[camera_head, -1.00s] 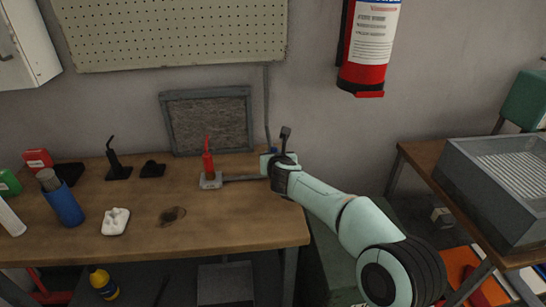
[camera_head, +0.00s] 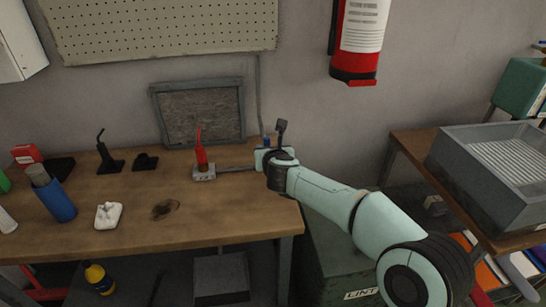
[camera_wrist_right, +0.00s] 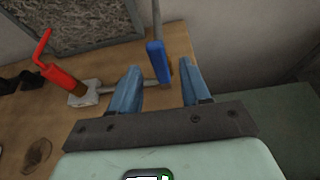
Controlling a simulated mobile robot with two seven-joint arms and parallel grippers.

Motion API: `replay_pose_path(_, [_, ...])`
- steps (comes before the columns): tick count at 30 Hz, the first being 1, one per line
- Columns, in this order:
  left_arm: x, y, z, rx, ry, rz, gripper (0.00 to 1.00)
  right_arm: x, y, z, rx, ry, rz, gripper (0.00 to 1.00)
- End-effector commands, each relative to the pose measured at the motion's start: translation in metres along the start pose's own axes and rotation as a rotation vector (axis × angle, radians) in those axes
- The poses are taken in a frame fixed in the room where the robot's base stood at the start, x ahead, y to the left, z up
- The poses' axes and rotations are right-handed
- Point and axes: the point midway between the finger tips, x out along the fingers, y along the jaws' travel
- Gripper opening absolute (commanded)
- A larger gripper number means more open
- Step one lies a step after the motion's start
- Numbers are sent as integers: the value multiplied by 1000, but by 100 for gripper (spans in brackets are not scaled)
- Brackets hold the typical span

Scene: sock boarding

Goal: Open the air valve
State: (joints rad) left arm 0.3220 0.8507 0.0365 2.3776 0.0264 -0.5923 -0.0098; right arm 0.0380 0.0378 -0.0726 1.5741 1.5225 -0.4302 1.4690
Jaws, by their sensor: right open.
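The air valve shows as a blue handle (camera_wrist_right: 157,60) on the pipe at the bench's right end in the right wrist view. In the head view only a bit of blue (camera_head: 266,141) shows behind my right gripper (camera_head: 268,158). My right gripper (camera_wrist_right: 160,82) is open, its two blue fingers pointing toward the handle. The handle appears between the fingertips in the picture; I see no clear contact. A grey pipe runs left from the valve to a grey block (camera_head: 204,174) bearing an upright red form (camera_head: 201,155). My left gripper is not in view.
The wooden bench (camera_head: 120,225) holds black forms (camera_head: 108,160), a blue cylinder (camera_head: 60,204) and a white piece (camera_head: 108,215) at left. A framed mesh panel (camera_head: 200,113) leans on the wall. A grey tray (camera_head: 490,205) stands on the right table.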

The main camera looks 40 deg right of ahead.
Motion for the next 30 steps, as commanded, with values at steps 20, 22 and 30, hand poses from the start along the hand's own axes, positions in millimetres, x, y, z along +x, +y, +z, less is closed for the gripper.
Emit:
replay_pose_path(20, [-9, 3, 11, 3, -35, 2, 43, -90, 0, 0, 1, -1, 0, 47])
replay_pose_path(22, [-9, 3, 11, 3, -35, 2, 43, -90, 0, 0, 1, -1, 0, 47])
replay_pose_path(30, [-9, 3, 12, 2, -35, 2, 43, -90, 0, 0, 1, -1, 0, 47])
